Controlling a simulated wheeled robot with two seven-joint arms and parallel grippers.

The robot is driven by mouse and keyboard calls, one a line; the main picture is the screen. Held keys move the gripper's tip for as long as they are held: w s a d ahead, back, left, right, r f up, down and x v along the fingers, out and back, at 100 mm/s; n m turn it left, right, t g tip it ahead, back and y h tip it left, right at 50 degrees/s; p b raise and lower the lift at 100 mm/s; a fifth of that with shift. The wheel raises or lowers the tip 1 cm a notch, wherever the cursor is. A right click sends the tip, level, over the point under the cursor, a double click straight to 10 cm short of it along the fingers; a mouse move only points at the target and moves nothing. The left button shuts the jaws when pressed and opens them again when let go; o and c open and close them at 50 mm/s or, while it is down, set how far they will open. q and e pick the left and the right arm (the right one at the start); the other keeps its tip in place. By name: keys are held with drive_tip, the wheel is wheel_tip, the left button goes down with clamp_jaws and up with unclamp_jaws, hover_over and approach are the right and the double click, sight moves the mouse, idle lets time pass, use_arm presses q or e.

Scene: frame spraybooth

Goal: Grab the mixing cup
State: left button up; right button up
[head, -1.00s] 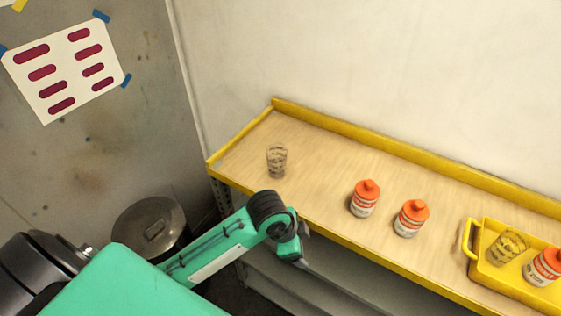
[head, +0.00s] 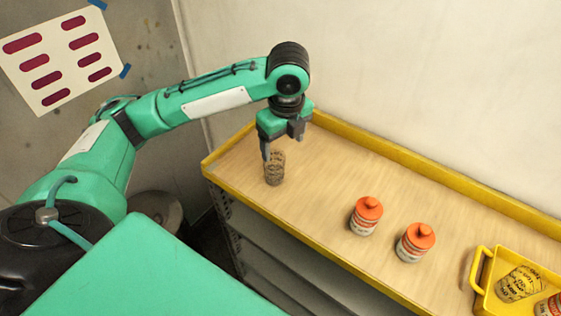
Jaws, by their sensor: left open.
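A clear mixing cup (head: 275,174) with dark markings stands upright near the left end of the wooden shelf top. My left gripper (head: 279,150) is open and points down, right over the cup. One finger shows at the cup's upper left and partly overlaps its rim; whether the fingers touch the cup I cannot tell. A second cup (head: 519,284) leans in the yellow tray (head: 482,272) at the right. My right gripper is not in view.
A yellow raised edge (head: 400,157) runs along the back wall. The shelf between cup and bottles is clear.

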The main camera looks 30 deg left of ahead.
use_arm(q)
wheel_tip(320, 180, up, 2)
drive_tip(key=a, duration=0.2)
approach(273, 160)
wheel_tip(273, 160, down, 2)
drive_tip(key=s+d, duration=0.1)
drive_tip(key=shift+s+f+p, duration=0.2)
drive_tip(key=shift+f+p, duration=0.25)
drive_tip(key=shift+f, duration=0.15)
drive_tip(key=f, duration=0.1)
drive_tip(key=f+p, duration=0.1)
drive_tip(key=f, duration=0.1)
drive_tip(key=shift+w+a+f, duration=0.25)
drive_tip(key=shift+a+f, duration=0.05)
drive_tip(key=shift+f, duration=0.05)
drive_tip(key=shift+f+p, duration=0.3)
drive_tip(key=shift+f, duration=0.2)
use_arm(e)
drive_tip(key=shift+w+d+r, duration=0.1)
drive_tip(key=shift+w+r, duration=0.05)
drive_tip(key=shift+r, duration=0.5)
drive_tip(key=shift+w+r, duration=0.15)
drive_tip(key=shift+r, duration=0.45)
use_arm(q)
drive_tip(key=c, duration=1.1)
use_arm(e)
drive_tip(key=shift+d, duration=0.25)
use_arm(q)
drive_tip(key=shift+o, duration=0.2)
drive_tip(key=shift+r, duration=0.1)
